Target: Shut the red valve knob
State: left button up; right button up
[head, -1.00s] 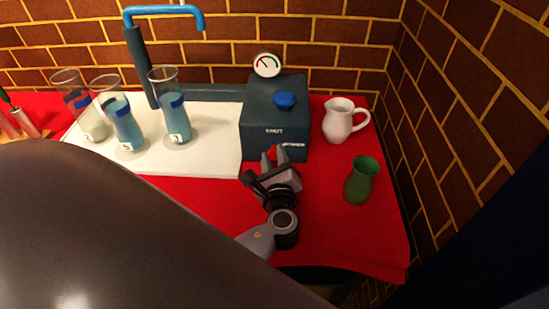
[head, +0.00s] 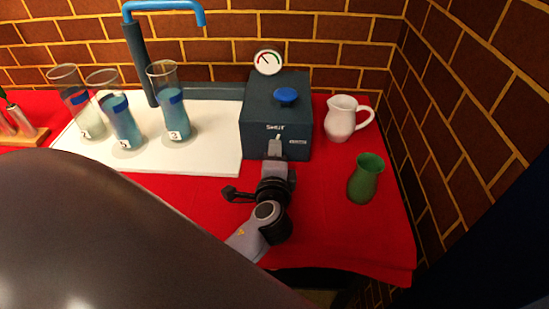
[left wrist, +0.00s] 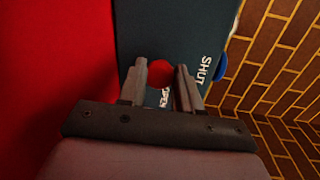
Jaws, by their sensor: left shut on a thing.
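The dark blue valve box (head: 258,112) stands at the back of the red table, with SHUT and OPEN printed on its front. The red valve knob (left wrist: 161,73) shows in the left wrist view on that front, between the two fingers. My left gripper (head: 275,144) is at the box front in the head view and is shut on the knob (left wrist: 160,82). The gripper hides the knob in the head view. SHUT is readable above the gripper; OPEN shows to its right. My right gripper is not in view.
A blue knob (head: 286,95) and a gauge (head: 268,62) are on top of the box. A white pitcher (head: 341,119) and green vase (head: 366,179) stand to the right. Several glass cylinders (head: 169,100) and a blue tap (head: 141,55) are at left.

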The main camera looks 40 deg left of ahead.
pick_arm(q)
jog(key=shift+f+n+b, duration=0.1)
jog(key=shift+n+b, duration=0.35)
jog(key=shift+n, duration=0.55)
jog(key=shift+h, duration=0.3)
jog(key=o, duration=1)
jog(key=shift+o, duration=0.2)
jog(key=shift+s, duration=0.15)
